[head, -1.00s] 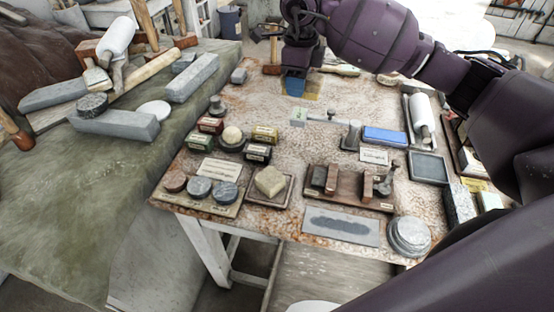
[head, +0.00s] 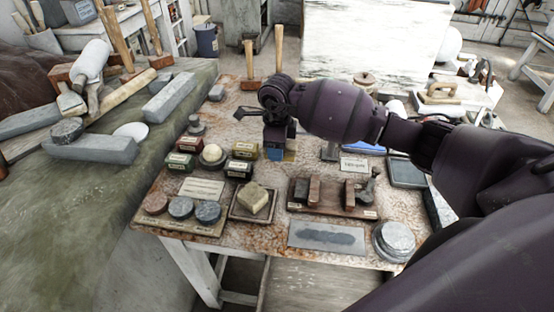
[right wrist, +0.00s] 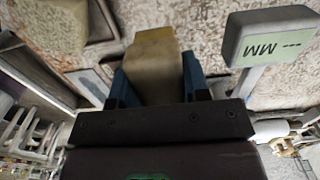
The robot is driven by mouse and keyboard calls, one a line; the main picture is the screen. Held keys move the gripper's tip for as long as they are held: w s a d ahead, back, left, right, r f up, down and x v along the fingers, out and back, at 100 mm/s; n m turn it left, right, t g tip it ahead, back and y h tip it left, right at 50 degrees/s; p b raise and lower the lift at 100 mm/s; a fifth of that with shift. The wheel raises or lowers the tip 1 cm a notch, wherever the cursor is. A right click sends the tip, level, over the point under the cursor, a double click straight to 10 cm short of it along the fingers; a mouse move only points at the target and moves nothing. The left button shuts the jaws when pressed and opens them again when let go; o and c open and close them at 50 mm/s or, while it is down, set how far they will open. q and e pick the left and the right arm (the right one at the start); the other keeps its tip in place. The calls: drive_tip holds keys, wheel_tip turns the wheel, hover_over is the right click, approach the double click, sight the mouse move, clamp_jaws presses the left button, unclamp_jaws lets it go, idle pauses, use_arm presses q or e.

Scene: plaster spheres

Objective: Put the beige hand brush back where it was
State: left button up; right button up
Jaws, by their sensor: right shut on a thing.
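My right gripper (head: 276,153) is over the middle of the table, just right of the small labelled boxes. Its blue fingers are shut on a yellowish-beige block-like thing, which I take for the beige hand brush (right wrist: 153,58). In the right wrist view it sticks out between the fingers. In the head view only a small tan part of the brush (head: 290,156) shows beside the fingers. I cannot tell whether it touches the table. My left gripper is not in view.
A square tray (head: 236,213) with a pale block (head: 256,197) stands in front of the gripper. A wooden rack (head: 333,207) is to the front right. A marked grey block (right wrist: 270,36) is close by in the wrist view.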

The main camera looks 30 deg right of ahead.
drive_tip(key=shift+f, duration=2.35)
drive_tip(key=shift+f+b, duration=0.45)
drive_tip(key=shift+f, duration=0.15)
drive_tip(key=o, duration=0.8)
drive_tip(key=shift+o, duration=0.2)
drive_tip(key=shift+r, duration=0.1)
